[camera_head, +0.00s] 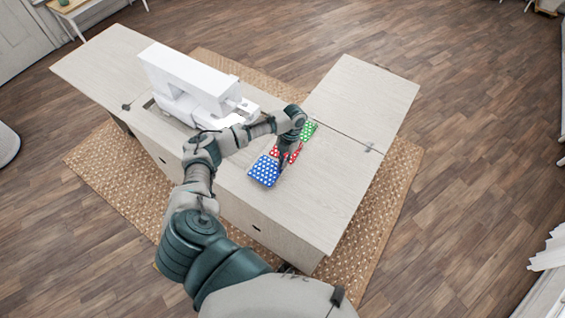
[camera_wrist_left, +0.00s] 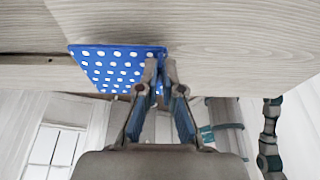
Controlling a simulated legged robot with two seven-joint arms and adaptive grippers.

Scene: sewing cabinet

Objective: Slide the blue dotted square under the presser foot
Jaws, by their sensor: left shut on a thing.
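The blue square with white dots (camera_head: 263,172) lies on the cabinet top near its front edge, and it also shows in the left wrist view (camera_wrist_left: 112,66). My left gripper (camera_head: 283,166) is shut on the square's right-hand edge; its fingers (camera_wrist_left: 161,76) meet at that edge in the wrist view. The white sewing machine (camera_head: 185,80) stands on the cabinet to the left of the square, apart from it. The presser foot is too small to make out under the machine's head. My right gripper is not seen.
A red dotted square (camera_head: 292,157) and a green dotted square (camera_head: 308,131) lie beyond the blue one, partly behind my gripper. My left forearm passes in front of the machine. The cabinet top (camera_head: 325,195) is bare to the right.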

